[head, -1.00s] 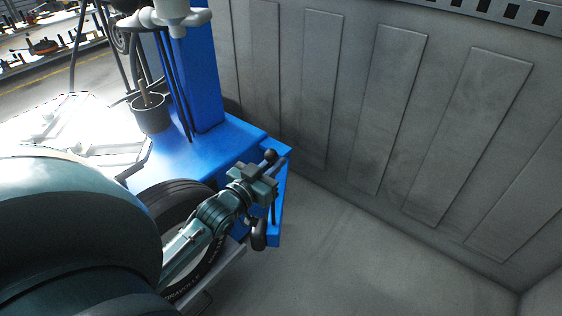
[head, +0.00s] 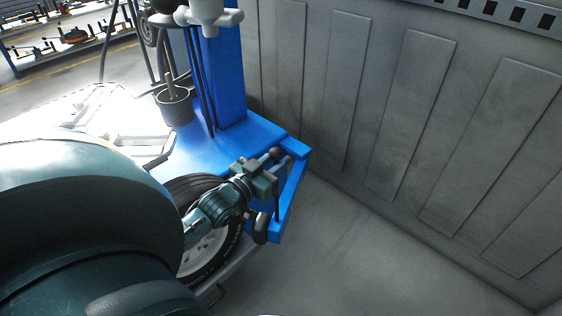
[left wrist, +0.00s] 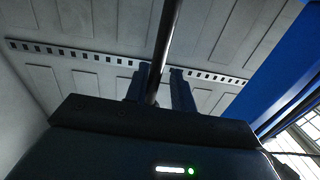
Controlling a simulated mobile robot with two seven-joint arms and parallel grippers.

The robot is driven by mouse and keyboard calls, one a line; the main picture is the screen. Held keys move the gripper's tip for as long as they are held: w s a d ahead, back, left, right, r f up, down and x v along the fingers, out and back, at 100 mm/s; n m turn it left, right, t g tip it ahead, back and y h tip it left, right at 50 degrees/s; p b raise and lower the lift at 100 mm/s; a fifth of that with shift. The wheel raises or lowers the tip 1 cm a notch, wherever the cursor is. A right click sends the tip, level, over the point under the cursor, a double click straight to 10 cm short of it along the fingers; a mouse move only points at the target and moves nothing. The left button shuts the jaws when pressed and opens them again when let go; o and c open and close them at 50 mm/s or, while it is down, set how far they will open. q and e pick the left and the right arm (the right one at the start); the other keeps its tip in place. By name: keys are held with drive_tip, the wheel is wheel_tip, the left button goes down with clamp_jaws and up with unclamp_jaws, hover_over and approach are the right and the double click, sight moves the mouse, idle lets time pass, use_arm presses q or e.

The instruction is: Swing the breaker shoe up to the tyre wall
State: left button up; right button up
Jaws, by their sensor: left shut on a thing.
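The tyre (head: 235,256) stands on its edge against the side of the blue machine, partly hidden by my left arm. A blue swing arm (head: 293,188) sticks out at the machine's corner. A dark rounded pad, seemingly the breaker shoe (head: 261,229), hangs close to the tyre's right side; I cannot tell if they touch. My left gripper (head: 268,177) is shut on a dark bar with a ball end (head: 276,153) by the swing arm. In the left wrist view the bar (left wrist: 166,45) runs between the two fingers. My right gripper is not in view.
The blue machine column (head: 218,85) rises behind, with a dark pot (head: 174,106) holding a brush beside it. A grey panelled wall (head: 400,120) closes off the right. The floor (head: 350,250) between wall and machine is clear.

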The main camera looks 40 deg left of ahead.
use_arm(q)
drive_tip(key=o, duration=0.3)
drive_tip(key=shift+w+a, duration=0.1)
drive_tip(key=shift+a, duration=0.2)
drive_tip(key=shift+o, duration=0.2)
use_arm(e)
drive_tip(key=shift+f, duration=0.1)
use_arm(q)
drive_tip(key=shift+d, duration=0.2)
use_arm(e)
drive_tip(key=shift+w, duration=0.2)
